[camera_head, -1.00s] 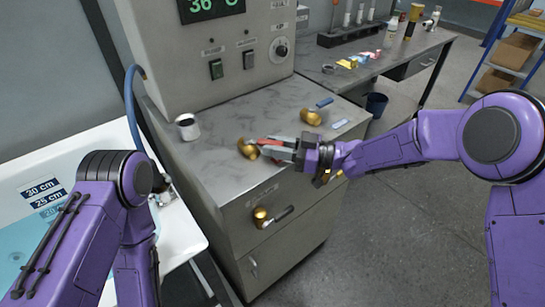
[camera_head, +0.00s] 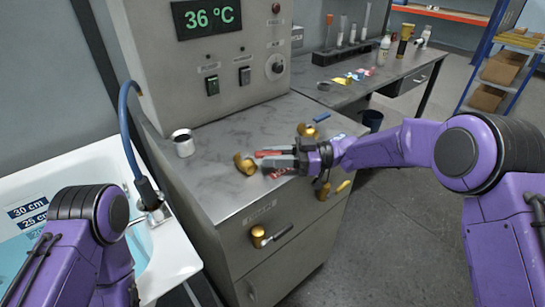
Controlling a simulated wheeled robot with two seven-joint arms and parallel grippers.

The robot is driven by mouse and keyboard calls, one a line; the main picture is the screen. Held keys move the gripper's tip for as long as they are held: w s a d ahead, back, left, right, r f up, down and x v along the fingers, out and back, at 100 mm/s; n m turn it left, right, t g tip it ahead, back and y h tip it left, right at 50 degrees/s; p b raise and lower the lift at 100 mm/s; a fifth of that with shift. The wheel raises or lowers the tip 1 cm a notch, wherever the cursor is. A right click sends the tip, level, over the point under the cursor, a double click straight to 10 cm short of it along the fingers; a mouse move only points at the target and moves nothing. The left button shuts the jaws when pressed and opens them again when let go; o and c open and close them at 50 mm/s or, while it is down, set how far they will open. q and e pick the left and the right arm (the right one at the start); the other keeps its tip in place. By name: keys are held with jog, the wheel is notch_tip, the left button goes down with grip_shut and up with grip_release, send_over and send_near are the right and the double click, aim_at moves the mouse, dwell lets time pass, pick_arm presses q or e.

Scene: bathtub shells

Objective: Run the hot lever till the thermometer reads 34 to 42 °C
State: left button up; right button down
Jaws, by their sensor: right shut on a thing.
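The green thermometer display (camera_head: 208,17) on the grey cabinet reads 36 °C. The hot lever (camera_head: 268,153), red, sits on a brass valve (camera_head: 245,165) on the grey counter. My right gripper (camera_head: 268,158) reaches in from the right and is shut on the red lever, its fingers partly hiding it. A second brass valve (camera_head: 307,130) behind it has a blue lever (camera_head: 322,117), which is free. The white tub (camera_head: 178,258) at the left holds bluish water beside its 30 cm and 25 cm marks. My left arm crosses the lower left; its gripper is out of view.
A metal cup (camera_head: 183,143) stands on the counter's left part. A blue hose (camera_head: 128,125) runs down to the tub rim. A bench (camera_head: 335,95) with bottles stands behind; open floor lies right.

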jog(key=c, duration=1)
grip_release()
jog(key=d+b, duration=0.2)
jog(key=d, duration=0.8)
jog(key=shift+s+d, duration=0.15)
jog(key=shift+d, duration=0.1)
jog(key=shift+c, duration=0.3)
